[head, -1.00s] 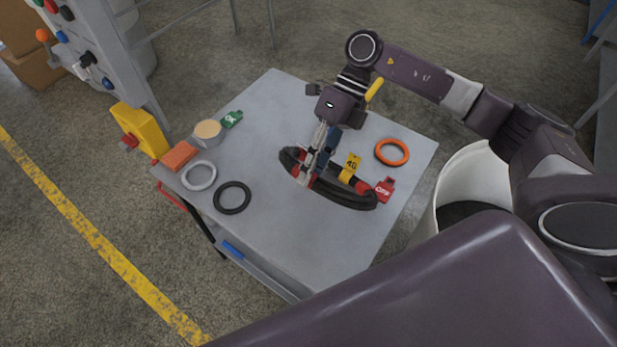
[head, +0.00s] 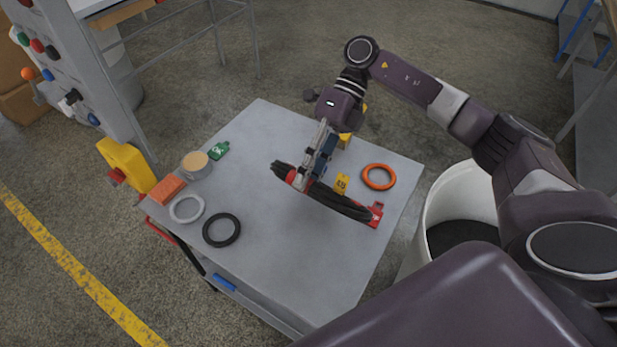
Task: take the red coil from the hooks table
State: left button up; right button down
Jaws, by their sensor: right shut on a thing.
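The coil (head: 340,203) is a black hose loop with red parts, seen almost edge-on over the grey table (head: 285,265) in the head view. My right gripper (head: 303,180) is shut on its left part, near a red band. A red tag (head: 376,214) shows at the coil's right end. The coil looks tilted and raised off the table, but how far I cannot tell. The gripper fingers hide part of the coil. My left gripper is not in view.
An orange ring (head: 379,177) and a yellow tag (head: 342,183) are close behind the coil. A grey ring (head: 187,209), black ring (head: 222,230), orange block (head: 167,190) and tape roll (head: 195,164) are at left. A white bin (head: 437,215) stands right of the table.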

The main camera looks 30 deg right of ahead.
jog(key=shift+r+p, duration=0.9)
jog(key=shift+r, duration=0.9)
